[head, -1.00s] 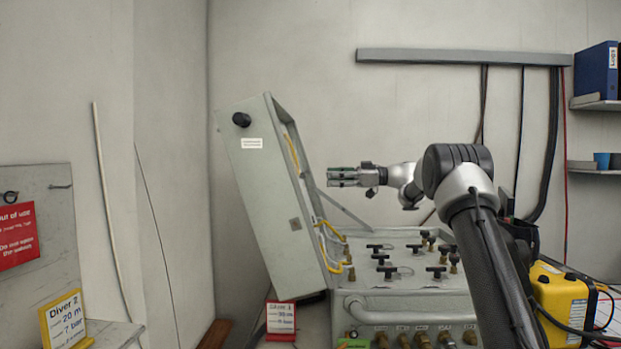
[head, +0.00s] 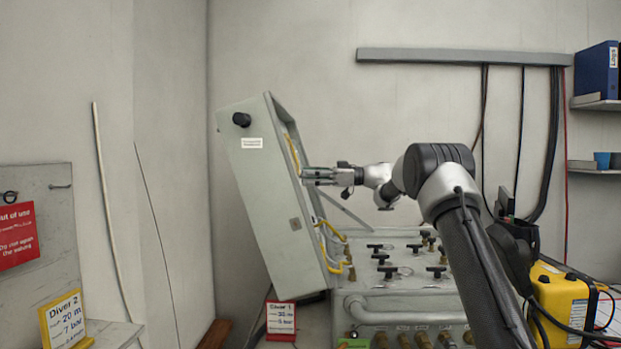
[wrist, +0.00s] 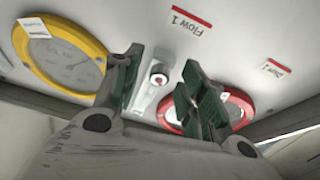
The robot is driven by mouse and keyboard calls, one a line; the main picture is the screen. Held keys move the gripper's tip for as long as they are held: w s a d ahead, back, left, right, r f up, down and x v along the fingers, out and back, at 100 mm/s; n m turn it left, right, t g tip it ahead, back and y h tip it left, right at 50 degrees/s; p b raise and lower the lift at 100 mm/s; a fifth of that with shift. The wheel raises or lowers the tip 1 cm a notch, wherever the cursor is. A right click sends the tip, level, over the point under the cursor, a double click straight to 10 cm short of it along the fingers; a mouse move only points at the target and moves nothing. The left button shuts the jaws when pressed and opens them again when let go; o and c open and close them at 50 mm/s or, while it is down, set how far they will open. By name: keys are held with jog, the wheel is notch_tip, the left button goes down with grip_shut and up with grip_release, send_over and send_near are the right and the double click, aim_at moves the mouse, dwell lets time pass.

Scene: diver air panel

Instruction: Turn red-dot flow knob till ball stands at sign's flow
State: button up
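My gripper (head: 304,176) reaches left to the open edge of the raised grey panel lid (head: 262,190). In the wrist view my gripper (wrist: 158,88) is open, one green-padded finger on each side of a small round knob with a red dot (wrist: 158,80). The fingers look apart from it. A narrow clear flow tube (wrist: 143,98) runs beside the knob; I cannot make out a ball in it. A "Flow 1" label (wrist: 192,20) is above. The Diver 1 sign (head: 281,318) stands below the lid; its lines are small and hard to read.
A yellow-ringed gauge (wrist: 40,60) and a red-ringed gauge (wrist: 242,104) flank the knob. The Diver 2 sign (head: 66,318) stands at left, under a red out-of-use sign (head: 17,236). Several black valve handles (head: 387,270) stand on the console; yellow hoses (head: 332,238) hang by the lid.

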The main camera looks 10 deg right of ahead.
grip_shut()
jog(key=shift+w+n+g, duration=0.1)
jog(key=shift+n+g, duration=0.7)
jog(key=shift+n, duration=1.2)
jog(key=shift+o, duration=0.4)
grip_release()
jog(key=s+d, duration=0.2)
jog(key=d, duration=0.9)
jog(key=shift+s+d, duration=0.15)
jog(key=shift+d, duration=0.25)
jog(key=shift+r, duration=0.1)
